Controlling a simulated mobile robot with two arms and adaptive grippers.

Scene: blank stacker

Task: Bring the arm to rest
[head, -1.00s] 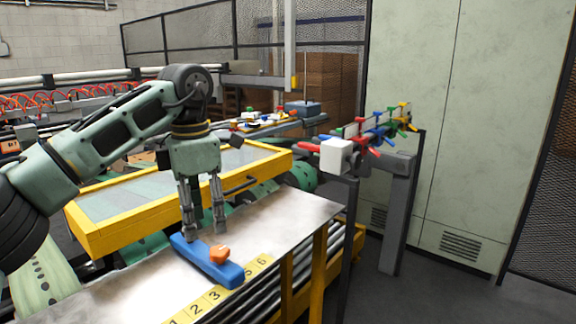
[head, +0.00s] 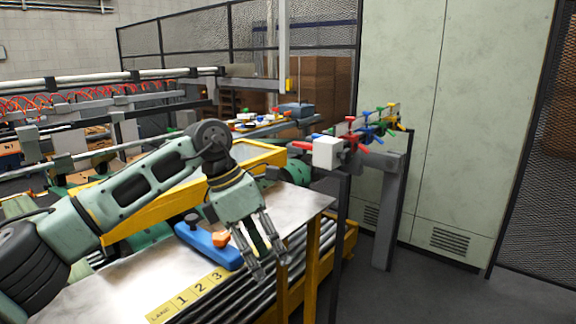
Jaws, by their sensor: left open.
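My left gripper (head: 270,262) is open and empty. It hangs tilted over the front edge of the metal table (head: 150,272), in front of the rollers. A blue block (head: 206,243) with an orange knob (head: 221,239) lies on the table, just left of the gripper and apart from its fingers. Part of the block's right end is close behind the gripper in the picture. My right gripper is not in view.
A yellow number strip (head: 190,297) runs along the table's front edge. Yellow posts (head: 312,250) stand at the right. A rack with coloured clamps (head: 375,130) and a white box (head: 327,152) stands beyond. Grey cabinets (head: 465,130) fill the right; the floor before them is clear.

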